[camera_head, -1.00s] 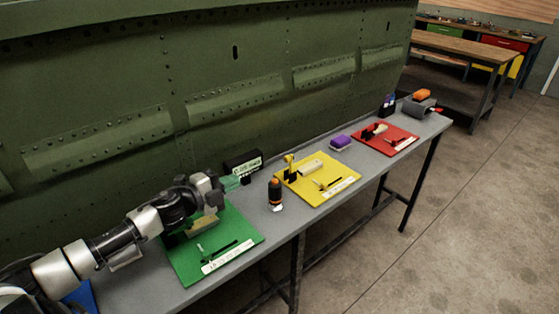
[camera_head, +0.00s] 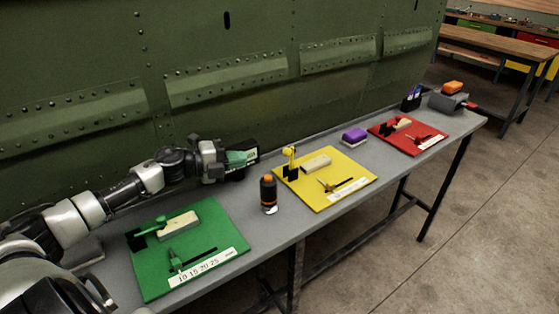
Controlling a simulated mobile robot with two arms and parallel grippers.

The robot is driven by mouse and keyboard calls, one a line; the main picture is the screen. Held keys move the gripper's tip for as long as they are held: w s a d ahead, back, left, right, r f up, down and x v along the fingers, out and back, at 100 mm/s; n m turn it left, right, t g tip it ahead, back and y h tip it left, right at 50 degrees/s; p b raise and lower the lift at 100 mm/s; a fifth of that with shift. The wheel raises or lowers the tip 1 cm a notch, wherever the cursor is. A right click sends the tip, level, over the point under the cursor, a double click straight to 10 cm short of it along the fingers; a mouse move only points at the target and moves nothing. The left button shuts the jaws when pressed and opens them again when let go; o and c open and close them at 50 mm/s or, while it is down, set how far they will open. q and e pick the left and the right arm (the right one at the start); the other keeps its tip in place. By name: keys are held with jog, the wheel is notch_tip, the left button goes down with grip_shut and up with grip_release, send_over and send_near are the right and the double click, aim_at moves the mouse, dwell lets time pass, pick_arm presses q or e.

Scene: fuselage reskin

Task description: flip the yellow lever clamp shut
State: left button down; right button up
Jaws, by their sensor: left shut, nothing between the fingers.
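The yellow lever clamp (camera_head: 290,158) stands at the back left of the yellow board (camera_head: 345,164), its yellow handle upright on a dark base. A pale block (camera_head: 316,163) lies just right of it. My left gripper (camera_head: 254,157) reaches in from the left, left of the clamp and apart from it. My right gripper is not in view.
A dark bottle with an orange top (camera_head: 268,191) stands between the green board (camera_head: 146,283) and the yellow board. A purple block (camera_head: 354,135) and a red board (camera_head: 432,148) lie farther right. The green fuselage panel (camera_head: 225,95) rises behind the bench.

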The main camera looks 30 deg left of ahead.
aim_at(284, 154)
pick_arm(q)
jog(key=shift+s, duration=0.15)
jog(key=p+x, duration=0.2)
jog(key=x, duration=0.8)
dwell(0.4)
